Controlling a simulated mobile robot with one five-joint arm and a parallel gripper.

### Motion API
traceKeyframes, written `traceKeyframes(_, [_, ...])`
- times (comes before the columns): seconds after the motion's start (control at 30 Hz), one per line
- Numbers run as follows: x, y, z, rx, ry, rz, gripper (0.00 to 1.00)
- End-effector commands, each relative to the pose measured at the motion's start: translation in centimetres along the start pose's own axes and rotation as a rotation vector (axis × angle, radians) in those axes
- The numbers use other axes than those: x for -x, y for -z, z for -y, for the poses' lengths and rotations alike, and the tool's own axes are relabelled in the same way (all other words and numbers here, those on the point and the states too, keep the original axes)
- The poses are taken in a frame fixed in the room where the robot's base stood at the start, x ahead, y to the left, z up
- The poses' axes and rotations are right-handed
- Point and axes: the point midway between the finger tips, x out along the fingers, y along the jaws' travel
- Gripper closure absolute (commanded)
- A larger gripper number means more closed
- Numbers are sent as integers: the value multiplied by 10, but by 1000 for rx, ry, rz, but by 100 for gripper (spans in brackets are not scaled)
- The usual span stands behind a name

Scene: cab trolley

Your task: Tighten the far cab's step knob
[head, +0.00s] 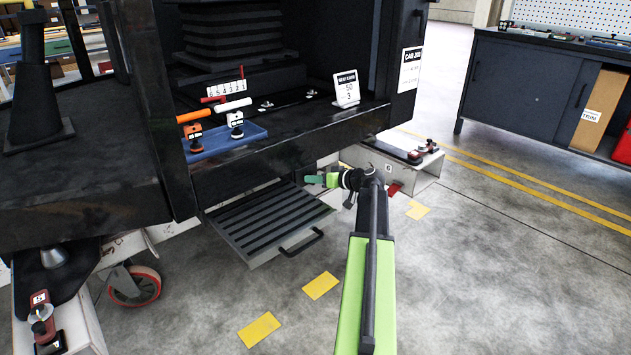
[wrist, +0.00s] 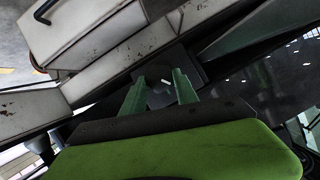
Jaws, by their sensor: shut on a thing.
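My gripper (head: 318,180) reaches left under the front sill of the cab (head: 290,135), just above the right side of the ribbed pull-out step (head: 268,222). In the wrist view my gripper (wrist: 160,78) has its two green fingers on either side of a dark knob-like part (wrist: 160,94) with a small pale mark near it. The fingers are shut on this part, which I take as the step knob. In the head view the knob is hidden by the sill and my gripper, so how tight it sits does not show.
A blue tray (head: 228,142) with orange and white tools lies on the cab floor. A white sign (head: 346,88) stands to its right. The white trolley beam (head: 425,170) is right of my gripper. A dark cabinet (head: 525,85) stands back right. Floor on the right is clear.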

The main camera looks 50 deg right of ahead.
Motion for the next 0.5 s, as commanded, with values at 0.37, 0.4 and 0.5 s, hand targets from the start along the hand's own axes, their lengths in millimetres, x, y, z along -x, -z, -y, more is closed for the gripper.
traceKeyframes(0.37, [-1, -4, -6, -313, 130, 5, 100])
traceKeyframes(0.4, [-1, -4, -6, -342, 142, 5, 100])
traceKeyframes(0.5, [-1, -4, -7, -409, 170, 5, 100])
